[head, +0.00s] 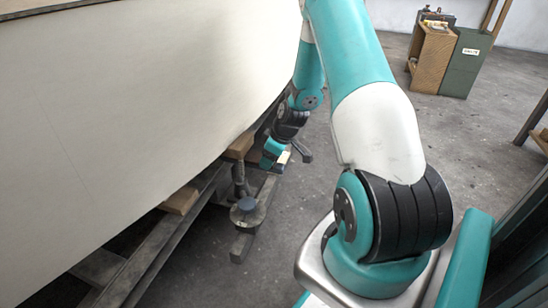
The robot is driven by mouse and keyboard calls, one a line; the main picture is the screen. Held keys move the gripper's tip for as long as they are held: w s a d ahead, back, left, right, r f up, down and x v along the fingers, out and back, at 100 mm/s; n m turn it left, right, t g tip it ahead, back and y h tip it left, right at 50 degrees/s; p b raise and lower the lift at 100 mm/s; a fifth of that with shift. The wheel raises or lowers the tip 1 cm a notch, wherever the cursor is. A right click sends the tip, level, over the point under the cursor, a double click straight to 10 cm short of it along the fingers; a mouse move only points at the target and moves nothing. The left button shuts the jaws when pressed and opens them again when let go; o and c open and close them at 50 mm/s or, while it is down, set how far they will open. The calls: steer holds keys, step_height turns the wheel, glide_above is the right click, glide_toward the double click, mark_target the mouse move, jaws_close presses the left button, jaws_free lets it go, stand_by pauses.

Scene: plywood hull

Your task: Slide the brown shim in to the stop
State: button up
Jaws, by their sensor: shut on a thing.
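My gripper (275,158) is low beside the hull's lower edge, right of the wooden blocks on the support frame. It is small and partly turned away in the head view. It is shut on a small piece, the brown shim (284,158), of which only a pale tan edge shows. Most of the shim is hidden by the fingers. The stop cannot be made out, and I cannot tell whether the shim touches anything.
The large pale hull (130,110) fills the left. Wooden blocks (240,146) and (180,200) sit under it on a dark support frame (150,265). A cabinet (466,62) stands far back; floor between is clear.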

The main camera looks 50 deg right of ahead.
mark_target(256, 157)
steer(key=shift+w+a, duration=0.25)
steer(key=shift+w, duration=0.35)
steer(key=shift+w+a, duration=0.3)
steer(key=shift+w, duration=0.35)
steer(key=shift+w+a, duration=0.25)
steer(key=shift+w, duration=0.35)
steer(key=o, duration=1.1)
steer(key=shift+p, duration=0.3)
steer(key=shift+p+v, duration=2.25)
steer(key=shift+v, duration=0.5)
